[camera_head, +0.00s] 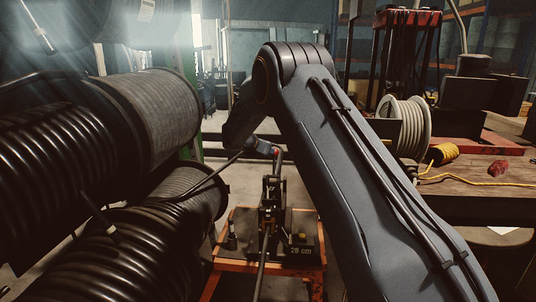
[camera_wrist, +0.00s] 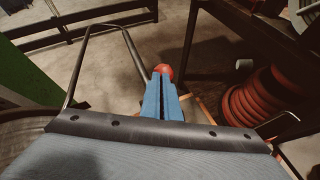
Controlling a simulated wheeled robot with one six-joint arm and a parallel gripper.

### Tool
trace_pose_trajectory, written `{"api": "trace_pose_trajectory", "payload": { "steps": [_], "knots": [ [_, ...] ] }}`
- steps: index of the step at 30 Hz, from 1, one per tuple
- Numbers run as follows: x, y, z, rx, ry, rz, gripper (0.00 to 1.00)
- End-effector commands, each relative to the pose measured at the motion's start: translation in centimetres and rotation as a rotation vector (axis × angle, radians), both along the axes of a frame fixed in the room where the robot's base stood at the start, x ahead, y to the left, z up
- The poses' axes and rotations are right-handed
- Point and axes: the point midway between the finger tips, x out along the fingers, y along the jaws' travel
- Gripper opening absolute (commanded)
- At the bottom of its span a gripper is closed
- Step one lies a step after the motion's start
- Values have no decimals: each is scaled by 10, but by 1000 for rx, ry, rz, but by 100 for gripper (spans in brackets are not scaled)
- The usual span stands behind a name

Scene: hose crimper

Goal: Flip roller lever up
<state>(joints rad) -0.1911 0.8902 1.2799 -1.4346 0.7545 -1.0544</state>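The hose crimper (camera_head: 271,205) stands on an orange-edged stand in the lower middle of the head view. A red ball knob (camera_head: 276,151) shows at its top, close to the end of my arm; it looks like the lever's end. In the wrist view the red knob (camera_wrist: 164,70) appears right at the tips of my gripper's blue fingers (camera_wrist: 162,84). The fingers are close together, with only a narrow gap.
Large black hose reels (camera_head: 150,115) crowd the left side. A workbench (camera_head: 470,190) with a pale cable spool (camera_head: 412,125) and yellow cord stands at right. The wrist view shows a thin metal rod frame (camera_wrist: 82,60) at left and an orange hose coil (camera_wrist: 258,100) at right.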

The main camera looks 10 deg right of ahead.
Motion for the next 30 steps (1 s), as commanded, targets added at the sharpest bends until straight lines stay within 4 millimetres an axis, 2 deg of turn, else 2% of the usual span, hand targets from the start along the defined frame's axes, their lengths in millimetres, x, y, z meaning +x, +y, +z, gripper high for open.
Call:
{"api": "trace_pose_trajectory", "payload": {
  "steps": [16,23,30],
  "knots": [
    [-1,4,1,-1,-1,3,0],
    [-18,29,3,-1,-2,5,0],
    [-42,49,39,1,-4,-4,0]
  ]
}}
